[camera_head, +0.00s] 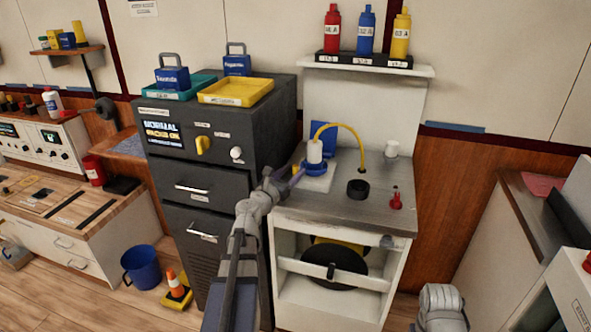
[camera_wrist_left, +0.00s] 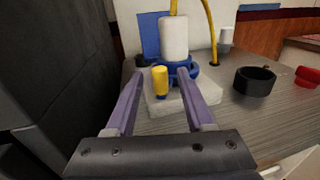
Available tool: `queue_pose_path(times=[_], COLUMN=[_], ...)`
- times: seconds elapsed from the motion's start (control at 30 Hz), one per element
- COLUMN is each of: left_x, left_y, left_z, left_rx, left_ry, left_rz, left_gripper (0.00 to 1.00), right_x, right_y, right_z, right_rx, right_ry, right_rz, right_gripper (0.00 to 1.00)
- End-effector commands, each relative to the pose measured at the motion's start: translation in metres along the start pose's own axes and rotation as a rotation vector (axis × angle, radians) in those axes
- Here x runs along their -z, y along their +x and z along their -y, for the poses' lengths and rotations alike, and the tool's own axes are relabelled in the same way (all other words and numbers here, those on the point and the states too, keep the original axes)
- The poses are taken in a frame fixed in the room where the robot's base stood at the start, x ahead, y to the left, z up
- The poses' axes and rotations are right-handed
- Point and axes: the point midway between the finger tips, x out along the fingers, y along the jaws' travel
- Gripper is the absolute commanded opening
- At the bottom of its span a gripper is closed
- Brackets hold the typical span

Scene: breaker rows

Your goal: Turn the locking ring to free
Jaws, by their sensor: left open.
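The blue locking ring (camera_head: 317,169) sits around the foot of an upright white cylinder (camera_head: 314,151) on a pale base plate on the counter. It also shows in the left wrist view (camera_wrist_left: 186,73), with a short yellow peg (camera_wrist_left: 160,80) at its near left side. My left gripper (camera_head: 290,175) is open and empty, just in front and to the left of the ring. In the left wrist view its two purple fingers (camera_wrist_left: 157,85) point at the ring, with the yellow peg showing between them; contact cannot be told. My right gripper is not in view.
A yellow hose (camera_head: 352,134) arches from the cylinder's top to the counter (camera_head: 335,204). A black round cup (camera_head: 357,188), a white cup (camera_head: 392,148) and a red piece (camera_head: 396,200) stand to the right. A tall dark cabinet (camera_head: 268,130) rises close on the left.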

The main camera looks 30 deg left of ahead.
Motion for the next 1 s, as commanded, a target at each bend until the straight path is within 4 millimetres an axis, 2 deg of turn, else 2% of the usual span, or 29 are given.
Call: queue_pose_path(times=[0.03, 0.13, 0.43, 0.9, 1.0], left_x=[0.0, 0.0, 0.0, 0.0, 0.0], left_y=[0.011, 0.021, 0.025, 0.024, 0.024], left_z=[-0.001, -0.001, 0.0, 0.0, 0.0], left_rx=[0.001, 0.0, 0.0, 0.0, 0.0], left_ry=[0.0, 0.001, 0.001, 0.001, 0.001], left_rz=[0.0, 0.0, 0.0, 0.0, 0.0], left_gripper=[0.54, 0.54, 0.54, 0.02, 0.0], right_x=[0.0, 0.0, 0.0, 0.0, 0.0], right_y=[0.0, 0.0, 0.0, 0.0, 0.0], right_z=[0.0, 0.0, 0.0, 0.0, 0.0], right_rx=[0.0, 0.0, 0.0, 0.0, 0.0], right_ry=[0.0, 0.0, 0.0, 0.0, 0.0], right_rz=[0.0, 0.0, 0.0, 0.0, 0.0], right_gripper=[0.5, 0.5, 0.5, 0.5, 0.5])
